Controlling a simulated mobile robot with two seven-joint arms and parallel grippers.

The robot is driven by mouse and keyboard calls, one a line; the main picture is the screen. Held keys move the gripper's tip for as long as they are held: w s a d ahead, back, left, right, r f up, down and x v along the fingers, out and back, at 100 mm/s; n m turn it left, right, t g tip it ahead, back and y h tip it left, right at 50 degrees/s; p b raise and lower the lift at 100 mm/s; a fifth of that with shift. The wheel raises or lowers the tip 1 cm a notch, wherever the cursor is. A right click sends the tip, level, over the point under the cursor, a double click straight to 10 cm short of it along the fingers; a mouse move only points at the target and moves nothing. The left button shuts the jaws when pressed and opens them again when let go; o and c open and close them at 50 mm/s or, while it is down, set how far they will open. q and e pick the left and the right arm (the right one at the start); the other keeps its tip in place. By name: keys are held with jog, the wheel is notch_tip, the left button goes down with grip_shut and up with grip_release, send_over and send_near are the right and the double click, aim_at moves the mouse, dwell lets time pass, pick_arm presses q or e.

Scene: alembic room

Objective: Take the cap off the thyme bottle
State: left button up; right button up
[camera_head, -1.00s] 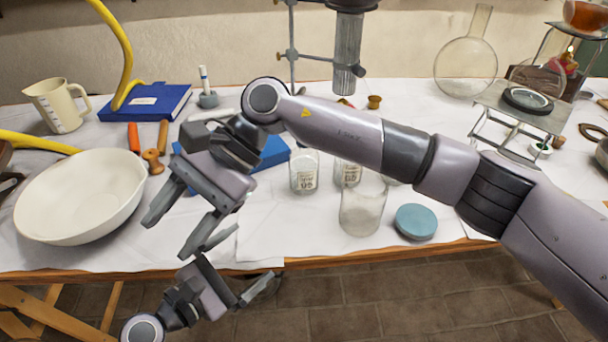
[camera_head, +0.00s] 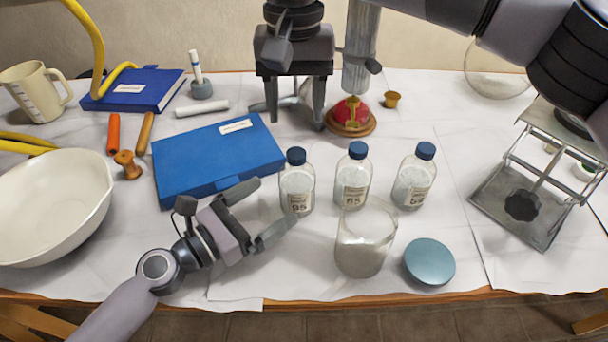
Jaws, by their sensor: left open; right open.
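Three clear glass bottles with dark blue caps and white contents stand upright in a row: a left bottle (camera_head: 297,184), a middle bottle (camera_head: 352,178) and a right bottle (camera_head: 413,178). The left bottle's cap (camera_head: 296,156), the middle cap (camera_head: 358,150) and the right cap (camera_head: 425,150) are all on. My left gripper (camera_head: 268,211) is open and empty, its fingers pointing at the left bottle from the left. My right gripper (camera_head: 292,112) is open and empty, behind and above the left bottle.
A glass jar (camera_head: 362,252) and a round blue lid (camera_head: 429,262) are in front of the bottles. A blue case (camera_head: 215,160) lies behind my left gripper. A white bowl (camera_head: 50,215) is at the left, a metal stand (camera_head: 520,205) at the right. A red-topped object (camera_head: 350,115) is behind.

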aim_at(283, 194)
pick_arm(q)
jog(key=shift+x, duration=3.5)
pick_arm(e)
jog(key=shift+s, duration=0.1)
